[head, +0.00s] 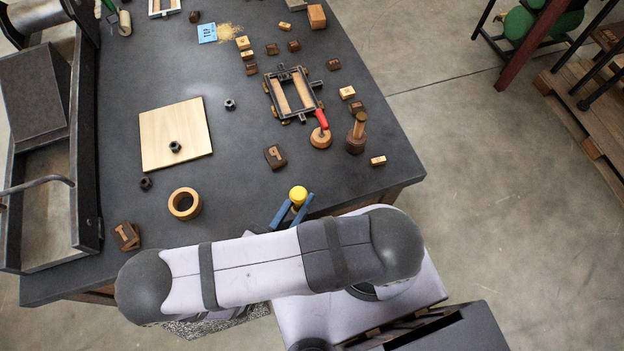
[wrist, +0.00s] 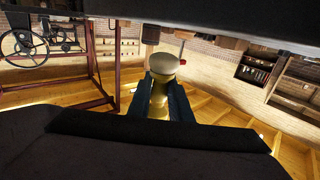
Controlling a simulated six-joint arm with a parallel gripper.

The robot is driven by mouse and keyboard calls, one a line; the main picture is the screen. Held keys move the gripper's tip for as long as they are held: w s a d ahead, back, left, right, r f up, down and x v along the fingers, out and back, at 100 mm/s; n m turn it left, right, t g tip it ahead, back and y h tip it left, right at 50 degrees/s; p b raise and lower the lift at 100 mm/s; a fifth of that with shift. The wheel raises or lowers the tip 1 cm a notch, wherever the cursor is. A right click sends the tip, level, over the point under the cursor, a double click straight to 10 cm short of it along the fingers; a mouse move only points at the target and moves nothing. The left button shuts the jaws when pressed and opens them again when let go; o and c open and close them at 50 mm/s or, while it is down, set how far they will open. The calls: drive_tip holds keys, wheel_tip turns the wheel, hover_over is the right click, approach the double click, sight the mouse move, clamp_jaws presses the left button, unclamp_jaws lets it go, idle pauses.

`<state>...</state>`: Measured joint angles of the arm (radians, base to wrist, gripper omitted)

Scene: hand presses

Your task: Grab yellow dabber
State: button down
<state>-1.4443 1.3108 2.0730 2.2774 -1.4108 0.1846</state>
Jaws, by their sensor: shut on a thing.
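The yellow dabber (head: 298,195) shows as a round yellow top near the table's near edge in the head view. My gripper (head: 292,212) has its two blue fingers on either side of it, shut on it. In the wrist view the dabber (wrist: 164,70) stands out between the blue fingers (wrist: 162,100), with a pale rounded end and a narrower brassy body. Its lower part is partly hidden by the fingers. I cannot tell whether it touches the table.
On the dark table (head: 240,155) are a wooden ring (head: 185,203), a pale board (head: 160,125) with a dark nut on it, a dark block (head: 275,157), a red-handled tool (head: 321,130) and a wooden-handled stamp (head: 356,135). A press (head: 45,120) stands at left.

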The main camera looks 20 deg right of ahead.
sight(297, 207)
drive_tip(key=b+v, duration=0.1)
drive_tip(key=v, duration=0.5)
drive_tip(key=shift+s+a, duration=0.15)
drive_tip(key=shift+s, duration=0.05)
